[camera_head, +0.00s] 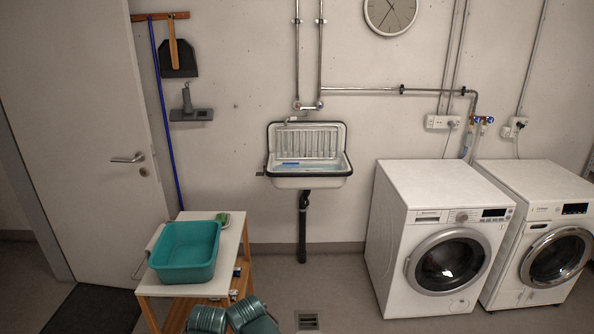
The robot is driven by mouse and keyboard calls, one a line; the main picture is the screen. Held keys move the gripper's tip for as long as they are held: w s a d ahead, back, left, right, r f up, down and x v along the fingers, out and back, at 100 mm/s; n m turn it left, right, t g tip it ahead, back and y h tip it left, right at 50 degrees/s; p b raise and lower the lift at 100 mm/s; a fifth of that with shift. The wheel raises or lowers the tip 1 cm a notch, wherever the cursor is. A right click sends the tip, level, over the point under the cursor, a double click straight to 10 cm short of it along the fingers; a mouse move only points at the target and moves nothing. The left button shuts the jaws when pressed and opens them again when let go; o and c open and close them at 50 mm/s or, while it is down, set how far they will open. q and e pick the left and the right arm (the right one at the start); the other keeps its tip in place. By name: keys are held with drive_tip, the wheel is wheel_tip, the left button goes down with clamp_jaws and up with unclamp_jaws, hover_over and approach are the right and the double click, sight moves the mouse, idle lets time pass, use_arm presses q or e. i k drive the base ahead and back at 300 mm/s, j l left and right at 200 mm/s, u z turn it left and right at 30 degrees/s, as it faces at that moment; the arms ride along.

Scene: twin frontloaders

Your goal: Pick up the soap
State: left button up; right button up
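No plain bar of soap can be made out for certain. A small green object (222,217) lies on the white top of the wooden table (234,232), just behind the teal basin's right back corner. It is too small to tell whether it is soap or a sponge. A grey bottle-like object (187,98) stands on a small grey wall shelf (191,115) at the left. A blue item (291,163) lies in the white wall sink (308,182).
A teal basin (186,252) fills most of the table top. Two white front-loading machines, one at centre right (405,220) and one at far right (500,262), stand by the wall. A closed white door (75,130) is left.

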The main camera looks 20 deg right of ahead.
sight(222, 217)
drive_tip(key=i+j, duration=0.25)
drive_tip(key=i+j+z, duration=0.1)
drive_tip(key=i+j, duration=0.15)
drive_tip(key=j, duration=0.15)
drive_tip(key=i+j, duration=0.25)
drive_tip(key=i+j+z, duration=0.1)
drive_tip(key=i+j, duration=0.15)
drive_tip(key=j, duration=0.2)
drive_tip(key=i+j, duration=0.25)
drive_tip(key=j, duration=0.15)
drive_tip(key=i+j+z, duration=0.1)
drive_tip(key=i+j, duration=0.35)
drive_tip(key=j, duration=0.3)
drive_tip(key=i+j+z, duration=0.1)
drive_tip(key=j, duration=0.3)
drive_tip(key=i, duration=0.1)
